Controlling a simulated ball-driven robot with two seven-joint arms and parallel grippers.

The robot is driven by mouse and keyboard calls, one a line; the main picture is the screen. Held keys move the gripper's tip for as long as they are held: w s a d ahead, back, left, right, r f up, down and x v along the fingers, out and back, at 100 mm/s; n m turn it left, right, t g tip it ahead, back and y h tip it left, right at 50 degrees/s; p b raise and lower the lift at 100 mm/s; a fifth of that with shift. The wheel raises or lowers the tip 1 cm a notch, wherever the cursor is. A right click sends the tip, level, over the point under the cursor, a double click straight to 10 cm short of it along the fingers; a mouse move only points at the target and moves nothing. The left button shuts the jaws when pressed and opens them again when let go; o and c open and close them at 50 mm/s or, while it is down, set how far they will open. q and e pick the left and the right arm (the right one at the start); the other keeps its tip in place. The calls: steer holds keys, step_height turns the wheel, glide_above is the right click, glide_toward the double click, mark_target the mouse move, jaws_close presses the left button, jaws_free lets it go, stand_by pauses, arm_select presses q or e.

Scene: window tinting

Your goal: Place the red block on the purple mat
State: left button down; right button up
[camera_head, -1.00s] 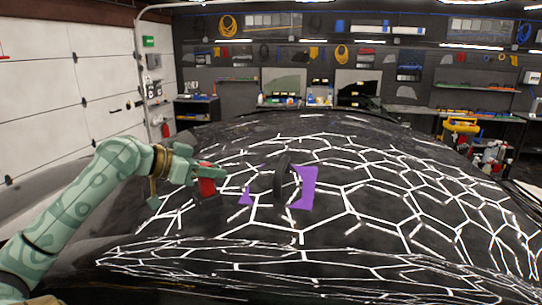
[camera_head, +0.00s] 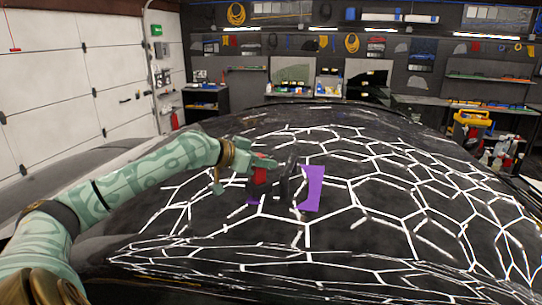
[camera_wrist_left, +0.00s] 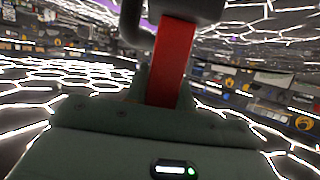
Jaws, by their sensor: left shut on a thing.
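The red block (camera_head: 260,175) is held upright in my left gripper (camera_head: 264,163), which is shut on it, above the dark glossy surface. In the left wrist view the red block (camera_wrist_left: 170,62) stands out from between the fingers. The purple mat (camera_head: 313,188) lies just right of the block in the head view. A black upright object (camera_head: 284,182) stands between block and mat and hides the mat's middle; a small purple part shows left of it. A bit of purple (camera_wrist_left: 103,4) shows at the top of the left wrist view. My right gripper is not in view.
The black object is close to the block and my gripper, in the way of the mat. The surface is a curved black car body with white hexagonal light reflections (camera_head: 380,210), clear to the right. Workbenches (camera_head: 490,96) and a yellow item (camera_head: 472,118) stand behind.

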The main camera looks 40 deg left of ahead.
arm_select(q)
steer(key=shift+w+d+r+p, duration=0.2)
steer(key=shift+w+p, duration=0.15)
steer(key=shift+w, duration=0.2)
steer(key=shift+w+d+r+p, duration=0.15)
steer(key=shift+w+p, duration=0.2)
steer(key=shift+w, duration=0.2)
steer(key=shift+w+f+p, duration=0.1)
steer(key=shift+f+p, duration=0.1)
steer(key=shift+p, duration=0.2)
steer(key=shift+f, duration=0.2)
steer(key=shift+f, duration=0.15)
steer(key=shift+f, duration=0.15)
steer(key=c, duration=1.2)
jaws_free()
steer(key=shift+o, duration=0.2)
